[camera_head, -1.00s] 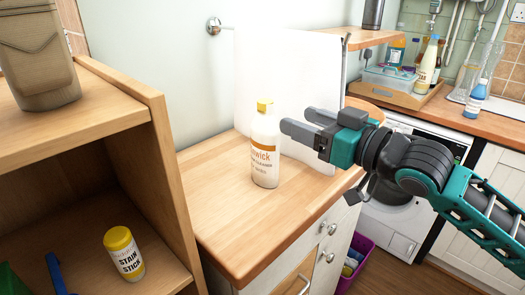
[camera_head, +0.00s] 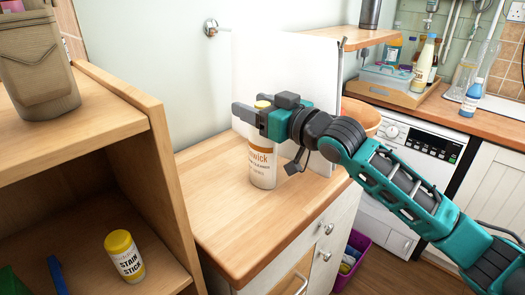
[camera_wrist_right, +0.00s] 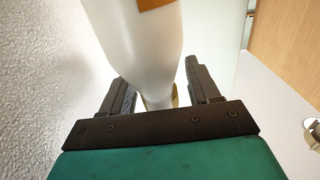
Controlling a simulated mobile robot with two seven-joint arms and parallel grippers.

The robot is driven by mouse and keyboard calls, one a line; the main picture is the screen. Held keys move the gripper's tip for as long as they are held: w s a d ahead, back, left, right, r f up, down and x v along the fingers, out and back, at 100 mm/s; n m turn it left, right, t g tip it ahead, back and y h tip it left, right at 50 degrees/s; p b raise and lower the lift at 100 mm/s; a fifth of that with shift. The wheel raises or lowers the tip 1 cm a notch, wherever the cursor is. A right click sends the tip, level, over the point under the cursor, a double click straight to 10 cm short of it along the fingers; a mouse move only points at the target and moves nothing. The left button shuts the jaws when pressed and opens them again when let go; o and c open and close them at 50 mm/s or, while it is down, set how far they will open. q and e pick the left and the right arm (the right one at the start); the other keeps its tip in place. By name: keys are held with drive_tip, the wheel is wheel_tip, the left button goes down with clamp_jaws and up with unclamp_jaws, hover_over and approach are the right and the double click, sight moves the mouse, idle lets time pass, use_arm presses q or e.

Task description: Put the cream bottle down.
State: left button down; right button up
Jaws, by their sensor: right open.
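In the right wrist view the white bottle (camera_wrist_right: 140,45) reaches between the two dark fingers of the gripper (camera_wrist_right: 160,90). The fingers are apart, with a gap visible on the left side of the bottle. My left gripper is not in view.
A wooden shelf unit (camera_head: 150,115) stands at the left, holding a yellow-capped stain stick (camera_head: 124,256) and a beige pouch (camera_head: 38,65). A white panel (camera_head: 300,75) stands behind the bottle. The counter's front part is clear. A washing machine (camera_head: 415,150) is at the right.

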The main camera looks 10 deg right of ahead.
clamp_jaws()
idle(0.5)
idle(0.8)
drive_tip(key=shift+r, duration=0.15)
